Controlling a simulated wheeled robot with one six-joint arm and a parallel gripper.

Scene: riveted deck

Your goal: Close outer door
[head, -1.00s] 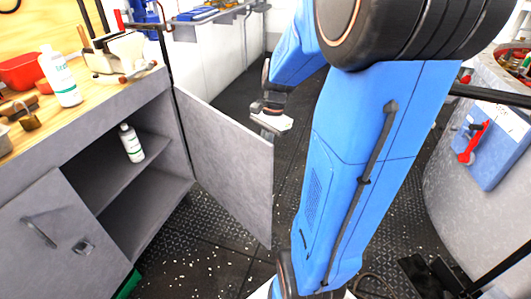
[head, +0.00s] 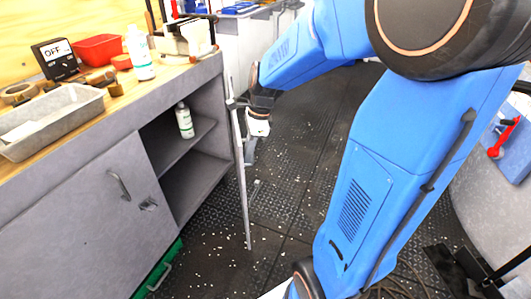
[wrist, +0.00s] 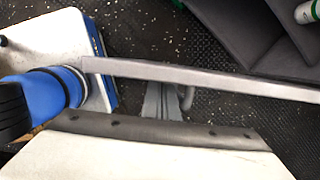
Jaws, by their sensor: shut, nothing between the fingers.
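The outer door (head: 241,185) is a grey panel hinged at the right side of the cabinet opening. It stands open and shows nearly edge-on in the head view. Its top edge (wrist: 220,78) crosses the wrist view as a grey bar. My gripper (head: 251,152) is shut and empty, close to the right side of the door near its top. In the wrist view the fingers (wrist: 162,103) lie right beside the door edge, near a grey handle (wrist: 186,100). I cannot tell whether they touch the door.
The cabinet (head: 85,215) has another door, shut, with a handle (head: 118,186). A white bottle (head: 184,121) stands on the inner shelf. The worktop holds a tray (head: 50,122), a red bin (head: 98,48) and a bottle (head: 140,55). Dark floor (head: 290,185) right of the door is clear.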

